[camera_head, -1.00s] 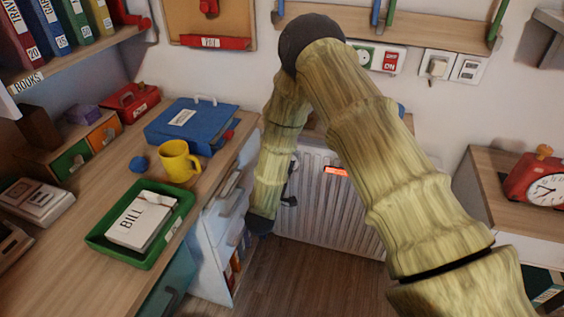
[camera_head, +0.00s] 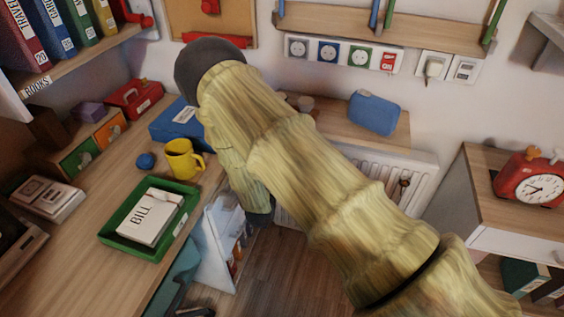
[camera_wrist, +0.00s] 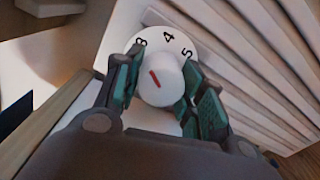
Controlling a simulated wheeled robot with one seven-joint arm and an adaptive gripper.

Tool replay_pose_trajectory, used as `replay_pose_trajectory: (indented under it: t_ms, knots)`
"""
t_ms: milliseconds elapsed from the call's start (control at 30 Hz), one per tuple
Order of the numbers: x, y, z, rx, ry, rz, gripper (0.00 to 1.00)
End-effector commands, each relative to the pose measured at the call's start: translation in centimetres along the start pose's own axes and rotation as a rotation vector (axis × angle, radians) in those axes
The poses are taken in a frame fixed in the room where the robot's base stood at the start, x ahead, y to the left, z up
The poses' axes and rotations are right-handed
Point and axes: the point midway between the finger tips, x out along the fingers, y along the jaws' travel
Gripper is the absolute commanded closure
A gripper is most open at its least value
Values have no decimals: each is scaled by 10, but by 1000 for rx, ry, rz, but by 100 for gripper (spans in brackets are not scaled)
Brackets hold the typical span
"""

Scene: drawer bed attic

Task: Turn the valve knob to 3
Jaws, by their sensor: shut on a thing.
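The white valve knob (camera_wrist: 160,84) with a red mark shows in the wrist view, in front of a white dial (camera_wrist: 188,42) printed with 4, 5 and a figure that looks like 3. The red mark points up and left, roughly at that 3. My gripper (camera_wrist: 158,88) has its teal fingers on both sides of the knob and is shut on it. In the head view my arm hides the knob.
The white radiator (camera_head: 409,167) stands against the wall beneath a wooden shelf with a blue case (camera_head: 374,113). The desk (camera_head: 110,190) at left carries a green tray (camera_head: 113,230) and a yellow mug (camera_head: 182,160). A red clock (camera_head: 532,181) stands on the right cabinet.

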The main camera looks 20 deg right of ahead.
Motion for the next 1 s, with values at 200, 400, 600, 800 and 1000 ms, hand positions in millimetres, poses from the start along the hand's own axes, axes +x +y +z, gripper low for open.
replay_pose_trajectory:
  t_ms: [200,400,600,800,1000]
  knots:
    - [0,0,0,-107,-2,0,84]
    - [0,-1,0,-155,-4,-3,84]
    - [0,-1,0,-169,-5,-4,84]
    - [-1,-2,0,-169,-5,-4,84]
    - [-1,-2,0,-169,-4,-4,41]
